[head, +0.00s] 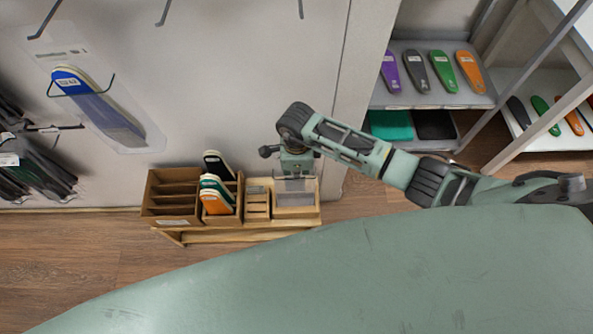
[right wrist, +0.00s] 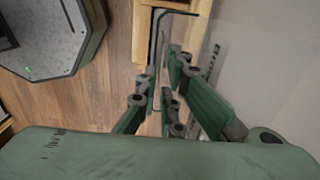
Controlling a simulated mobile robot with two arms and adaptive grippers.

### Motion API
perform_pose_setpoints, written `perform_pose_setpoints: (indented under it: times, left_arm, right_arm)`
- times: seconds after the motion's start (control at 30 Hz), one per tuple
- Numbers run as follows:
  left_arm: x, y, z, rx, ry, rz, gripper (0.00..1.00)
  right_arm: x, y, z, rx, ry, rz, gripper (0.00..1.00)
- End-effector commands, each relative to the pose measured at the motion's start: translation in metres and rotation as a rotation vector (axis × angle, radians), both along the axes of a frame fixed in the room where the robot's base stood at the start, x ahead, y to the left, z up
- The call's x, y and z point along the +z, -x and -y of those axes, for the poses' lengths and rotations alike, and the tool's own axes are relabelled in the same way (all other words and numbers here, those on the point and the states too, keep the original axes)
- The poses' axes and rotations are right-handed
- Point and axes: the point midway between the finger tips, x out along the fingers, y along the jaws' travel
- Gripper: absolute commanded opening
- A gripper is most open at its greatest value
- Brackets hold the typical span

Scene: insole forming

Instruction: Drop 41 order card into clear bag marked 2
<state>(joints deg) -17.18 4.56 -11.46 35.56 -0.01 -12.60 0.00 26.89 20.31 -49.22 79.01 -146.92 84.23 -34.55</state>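My right gripper (head: 296,178) comes in from the right and points down over the right end of the wooden organizer. In the right wrist view its green fingers (right wrist: 160,82) stand apart, with a narrow gap between them. A pale, dark-edged piece shows in and beyond this gap; I cannot tell what it is. A clear bag (head: 135,138) with a blue-topped insole (head: 85,80) hangs on the wall at upper left. Its marking is too small to read. I cannot make out the 41 order card in either view. My left gripper is not in view.
The wooden organizer (head: 172,222) stands against the wall, with insoles (head: 216,195) in it. Dark packs (head: 40,165) hang at far left. Shelves (head: 440,100) with coloured insoles stand at upper right. Wooden floor (head: 60,255) is bare at left.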

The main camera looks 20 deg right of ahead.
Motion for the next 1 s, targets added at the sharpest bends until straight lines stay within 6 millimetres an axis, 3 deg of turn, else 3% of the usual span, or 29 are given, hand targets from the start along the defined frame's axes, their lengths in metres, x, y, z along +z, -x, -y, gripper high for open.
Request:
perform_pose_setpoints:
  times: [0.17,0.57,1.0]
  left_arm:
    - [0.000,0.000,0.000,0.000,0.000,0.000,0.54]
    - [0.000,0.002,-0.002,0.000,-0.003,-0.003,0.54]
    - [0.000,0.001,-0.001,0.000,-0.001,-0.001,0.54]
  right_arm:
    - [0.000,0.000,0.000,0.000,0.001,0.000,0.26]
    - [0.006,-0.001,0.000,0.000,0.000,0.001,0.27]
    - [0.091,-0.001,0.000,0.002,0.000,0.004,0.27]
